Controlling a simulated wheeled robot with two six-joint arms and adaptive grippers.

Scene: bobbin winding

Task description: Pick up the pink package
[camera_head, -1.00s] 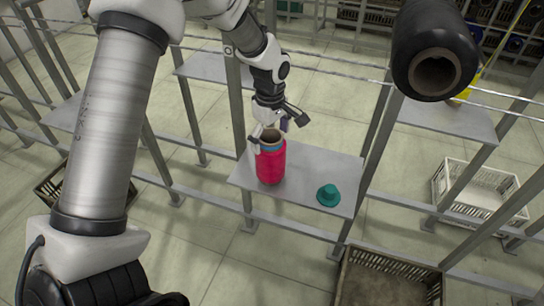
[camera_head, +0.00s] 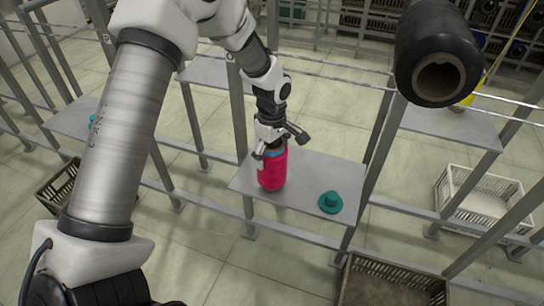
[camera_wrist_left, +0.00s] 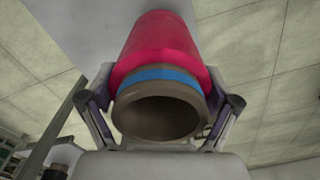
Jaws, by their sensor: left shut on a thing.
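The pink package (camera_head: 272,172) is a pink bobbin with a blue band and a brown open tube end. It stands upright on a grey shelf (camera_head: 312,172) in the head view. In the left wrist view the pink package (camera_wrist_left: 160,45) fills the middle, its hollow brown end facing the camera. My left gripper (camera_head: 271,150) comes from above and is shut on the top end of the package, with one finger on each side of it in the left wrist view (camera_wrist_left: 165,108). My right gripper is not in view.
A teal cap-shaped piece (camera_head: 330,202) lies on the same shelf to the right. A large black bobbin (camera_head: 437,55) hangs at the upper right. A white crate (camera_head: 480,200) and a dark crate (camera_head: 390,284) stand on the floor. Metal posts (camera_head: 372,150) flank the shelf.

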